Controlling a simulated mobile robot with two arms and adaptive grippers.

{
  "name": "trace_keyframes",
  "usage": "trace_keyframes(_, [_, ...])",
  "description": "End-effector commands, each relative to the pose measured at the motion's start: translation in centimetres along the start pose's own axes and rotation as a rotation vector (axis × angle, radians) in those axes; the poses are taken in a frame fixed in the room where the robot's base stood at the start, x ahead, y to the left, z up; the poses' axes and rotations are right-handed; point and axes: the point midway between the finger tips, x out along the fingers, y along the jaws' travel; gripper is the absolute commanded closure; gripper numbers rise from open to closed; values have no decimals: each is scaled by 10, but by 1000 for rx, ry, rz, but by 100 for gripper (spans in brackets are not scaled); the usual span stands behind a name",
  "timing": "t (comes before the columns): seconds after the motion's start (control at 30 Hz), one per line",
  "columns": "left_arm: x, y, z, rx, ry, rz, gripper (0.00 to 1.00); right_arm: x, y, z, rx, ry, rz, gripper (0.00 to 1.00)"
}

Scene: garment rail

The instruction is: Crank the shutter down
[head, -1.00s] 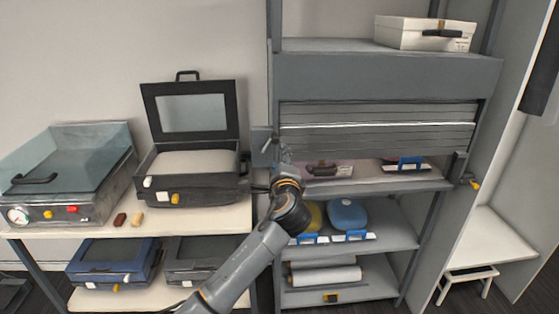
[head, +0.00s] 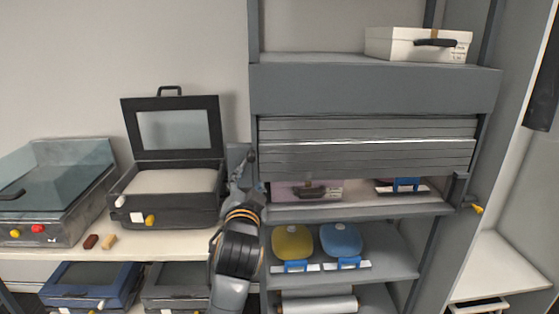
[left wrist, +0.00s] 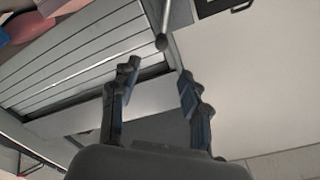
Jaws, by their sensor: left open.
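The grey slatted shutter (head: 370,146) hangs partway down the front of the rail unit, with an open gap between its lower edge and the shelf below. It also shows slanted in the left wrist view (left wrist: 75,60). A thin rod with a dark round knob (left wrist: 162,43), seemingly the crank handle, stands beside the shutter and just past my fingertips; the knob shows small at the shutter's left side in the head view (head: 251,157). My left gripper (left wrist: 160,82) is open and empty, its fingers apart on either side below the knob, not touching it. My right gripper is not in view.
Yellow (head: 292,243) and blue (head: 340,239) rounded items sit below. A yellow-tipped lever (head: 476,209) projects at the right. A black open case (head: 168,212) stands close left of my arm.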

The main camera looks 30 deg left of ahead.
Motion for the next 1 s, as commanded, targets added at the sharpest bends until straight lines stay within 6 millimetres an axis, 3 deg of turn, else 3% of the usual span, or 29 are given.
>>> trace_keyframes(0.23, [38, -2, -3, 3, -2, 0, 54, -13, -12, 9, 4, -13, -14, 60])
trace_keyframes(0.6, [109, -2, -2, 3, -1, 1, 54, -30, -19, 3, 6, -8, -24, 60])
trace_keyframes(0.8, [130, -1, -2, 4, 0, 1, 54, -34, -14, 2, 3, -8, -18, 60])
trace_keyframes(1.0, [136, 0, -1, 3, 1, 1, 54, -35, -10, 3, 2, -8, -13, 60])
